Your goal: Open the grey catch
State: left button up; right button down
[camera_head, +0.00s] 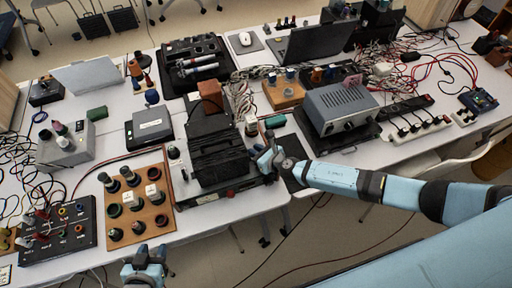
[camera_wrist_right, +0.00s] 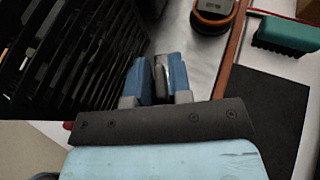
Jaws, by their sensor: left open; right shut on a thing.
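My right gripper (camera_head: 266,160) is at the right side of the black ribbed device (camera_head: 215,160) in the head view. In the right wrist view, its two blue fingers (camera_wrist_right: 161,80) are shut on a narrow grey piece that looks like the grey catch (camera_wrist_right: 160,72). The fingers hide most of it, and I cannot tell its angle. The device's black ribs (camera_wrist_right: 75,55) stand just left of the fingers. My left gripper (camera_head: 146,262) is open and empty at the bottom of the head view, in front of the table edge and apart from the device.
A wooden board with several black knobs (camera_head: 126,207) lies left of the device. A grey power unit (camera_head: 341,105) stands to the right. A green-and-black brush (camera_wrist_right: 285,34) and a round black part with an orange ring (camera_wrist_right: 212,14) are near my right gripper.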

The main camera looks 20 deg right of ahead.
jog(key=shift+m+t+h+p, duration=0.3)
jog(key=shift+m+h+p, duration=0.1)
jog(key=shift+m+h, duration=0.2)
jog(key=c, duration=1.2)
grip_release()
jog(key=v, duration=1.4)
jog(key=shift+a, duration=0.15)
jog(key=shift+f, duration=0.1)
